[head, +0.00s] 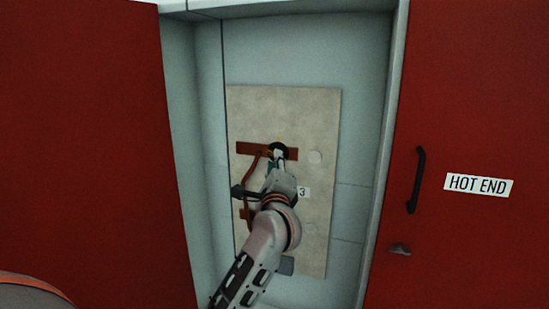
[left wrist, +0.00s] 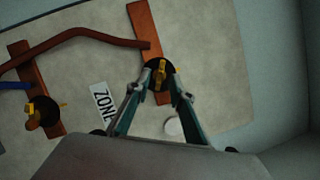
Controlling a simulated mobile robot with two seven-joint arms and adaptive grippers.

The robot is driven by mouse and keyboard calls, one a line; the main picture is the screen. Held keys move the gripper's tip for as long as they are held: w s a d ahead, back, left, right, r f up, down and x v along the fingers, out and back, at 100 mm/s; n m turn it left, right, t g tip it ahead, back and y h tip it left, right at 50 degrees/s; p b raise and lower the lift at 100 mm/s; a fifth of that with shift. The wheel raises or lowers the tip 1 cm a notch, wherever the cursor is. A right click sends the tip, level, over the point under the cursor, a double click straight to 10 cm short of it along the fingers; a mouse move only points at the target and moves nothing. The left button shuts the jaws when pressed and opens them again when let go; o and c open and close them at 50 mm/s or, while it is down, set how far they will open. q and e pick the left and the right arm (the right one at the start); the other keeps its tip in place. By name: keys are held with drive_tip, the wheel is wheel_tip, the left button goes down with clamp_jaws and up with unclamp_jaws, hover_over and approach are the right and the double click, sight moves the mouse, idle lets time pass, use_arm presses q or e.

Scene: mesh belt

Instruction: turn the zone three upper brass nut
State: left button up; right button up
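The upper brass nut (left wrist: 161,76) is a yellow, bar-like piece on a black round base, on the upper copper strip (left wrist: 142,24). My left gripper (left wrist: 160,70) is at this nut, with one fingertip on each side of it. The fingertips are close together, but I cannot tell whether they touch the brass. In the head view my left gripper (head: 278,156) reaches the upper strip (head: 247,148) and hides most of the nut. The lower brass nut (left wrist: 38,112) sits on another strip, away from the fingers. My right gripper is not in view.
A pale panel (head: 318,115) carries the strips, inside a grey recess between red panels. A "ZONE" label (left wrist: 103,103) is beside the gripper; its "3" (head: 303,192) shows in the head view. A reddish-brown cable (left wrist: 75,36) runs to the upper strip. A black handle (head: 416,180) is at right.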

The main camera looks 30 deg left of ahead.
use_arm(q)
drive_tip(key=shift+x, duration=1.25)
clamp_jaws()
drive_tip(key=shift+m+t, duration=0.3)
drive_tip(key=shift+m, duration=0.1)
drive_tip(key=shift+a+f+m+t+h+p, duration=0.1)
drive_tip(key=shift+m+t+h+p, duration=0.5)
drive_tip(key=shift+m, duration=1.9)
drive_tip(key=shift+m+t+h+p, duration=0.1)
drive_tip(key=shift+m+t+h, duration=0.95)
drive_tip(key=shift+m, duration=1.45)
drive_tip(key=shift+a+m+t+h+p, duration=0.1)
drive_tip(key=shift+m+t+h+p, duration=0.65)
drive_tip(key=shift+m, duration=1.75)
drive_tip(key=shift+m+h+b, duration=0.3)
drive_tip(key=shift+h+b, duration=0.05)
drive_tip(key=shift+h, duration=0.15)
